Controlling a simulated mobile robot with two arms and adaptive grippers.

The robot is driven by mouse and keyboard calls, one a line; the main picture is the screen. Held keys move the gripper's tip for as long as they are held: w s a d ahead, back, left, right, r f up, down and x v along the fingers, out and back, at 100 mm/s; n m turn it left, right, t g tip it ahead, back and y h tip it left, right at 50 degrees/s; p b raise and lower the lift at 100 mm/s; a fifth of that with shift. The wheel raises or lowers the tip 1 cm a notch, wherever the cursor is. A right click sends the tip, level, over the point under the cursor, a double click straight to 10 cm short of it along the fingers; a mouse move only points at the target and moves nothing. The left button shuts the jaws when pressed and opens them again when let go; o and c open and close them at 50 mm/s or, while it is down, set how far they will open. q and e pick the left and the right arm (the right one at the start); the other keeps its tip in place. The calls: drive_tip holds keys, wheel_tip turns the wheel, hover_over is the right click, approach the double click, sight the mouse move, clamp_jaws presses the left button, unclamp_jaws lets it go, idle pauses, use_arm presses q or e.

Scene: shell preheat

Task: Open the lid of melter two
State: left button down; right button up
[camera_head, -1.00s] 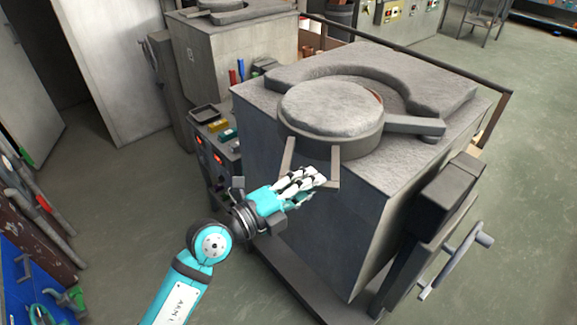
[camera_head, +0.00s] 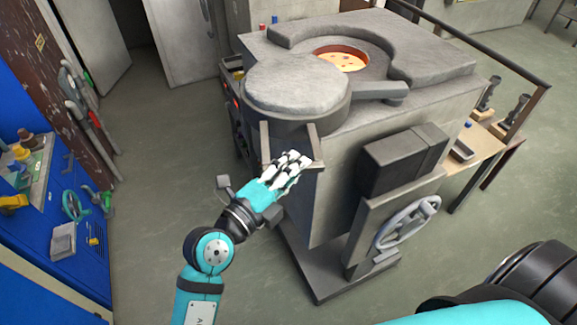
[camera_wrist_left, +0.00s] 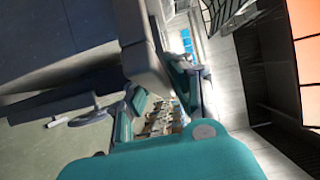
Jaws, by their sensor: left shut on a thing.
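The melter (camera_head: 335,195) is a large grey block furnace. Its round grey lid (camera_head: 297,85) is swung aside toward its front left corner, partly overhanging it. The round opening (camera_head: 343,60) is mostly uncovered, with an orange rim and pale contents. The lid's handle (camera_head: 312,143) sticks out toward me on two grey bars. My left gripper (camera_head: 300,163) is shut on the handle; its fingers hide part of the grip. The left wrist view shows the fingers (camera_wrist_left: 160,110) close up beside a grey bar. My right gripper is out of view.
A handwheel (camera_head: 408,222) and a dark box (camera_head: 400,160) project from the melter's right front side. A blue bench (camera_head: 75,262) with tools stands at left. A wooden table (camera_head: 485,150) is at right. The floor between bench and melter is clear.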

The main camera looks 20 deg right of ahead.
use_arm(q)
drive_tip(key=shift+r, duration=0.15)
drive_tip(key=c, duration=1.2)
unclamp_jaws()
drive_tip(key=shift+w, duration=0.1)
drive_tip(key=shift+c, duration=0.2)
drive_tip(key=v, duration=1.2)
drive_tip(key=shift+d, duration=0.1)
